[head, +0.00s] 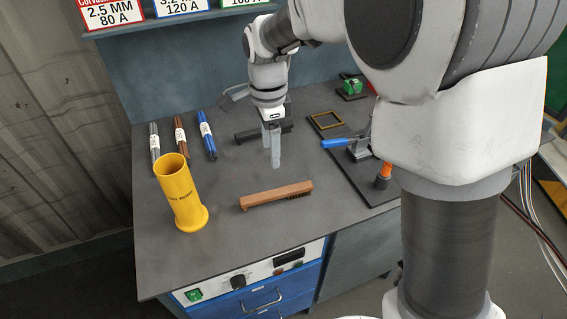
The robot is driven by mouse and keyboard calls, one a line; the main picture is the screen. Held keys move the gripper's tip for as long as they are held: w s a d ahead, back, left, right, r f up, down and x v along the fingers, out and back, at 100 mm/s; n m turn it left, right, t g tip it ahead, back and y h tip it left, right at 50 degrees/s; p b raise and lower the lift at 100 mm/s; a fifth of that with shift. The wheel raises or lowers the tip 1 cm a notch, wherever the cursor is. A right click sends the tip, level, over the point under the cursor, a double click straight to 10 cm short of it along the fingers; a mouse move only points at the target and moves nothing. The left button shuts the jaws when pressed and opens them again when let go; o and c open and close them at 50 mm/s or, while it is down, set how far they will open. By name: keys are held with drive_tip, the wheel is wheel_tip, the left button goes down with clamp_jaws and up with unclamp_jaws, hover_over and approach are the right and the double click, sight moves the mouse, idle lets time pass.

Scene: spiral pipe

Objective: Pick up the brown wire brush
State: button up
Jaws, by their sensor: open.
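The brown wire brush (276,195) lies on the grey workbench top, near its front edge. Its wooden back faces up and dark bristles show at its right end. My gripper (272,160) points down just behind the brush, with its two fingers apart and nothing between them. It appears to be above the bench and not touching the brush, though its exact height is hard to tell.
A yellow cylinder (180,195) stands left of the brush. Several rod bundles, including a blue one (207,135), lie behind it. A dark board with a blue-handled clamp (352,146) and an orange-topped item (384,172) is at right. Bench (240,240) is clear before the brush.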

drive_tip(key=b, duration=0.1)
hover_over(270, 193)
drive_tip(key=f, duration=1.1)
drive_tip(key=shift+s+d+f, duration=0.25)
drive_tip(key=shift+d+f, duration=0.1)
drive_tip(key=shift+w+a+f, duration=0.15)
drive_tip(key=shift+f, duration=1.2)
drive_tip(key=shift+w+a+f, duration=0.1)
drive_tip(key=shift+a+f, duration=0.05)
drive_tip(key=shift+f, duration=1.15)
drive_tip(key=shift+c, duration=0.2)
clamp_jaws()
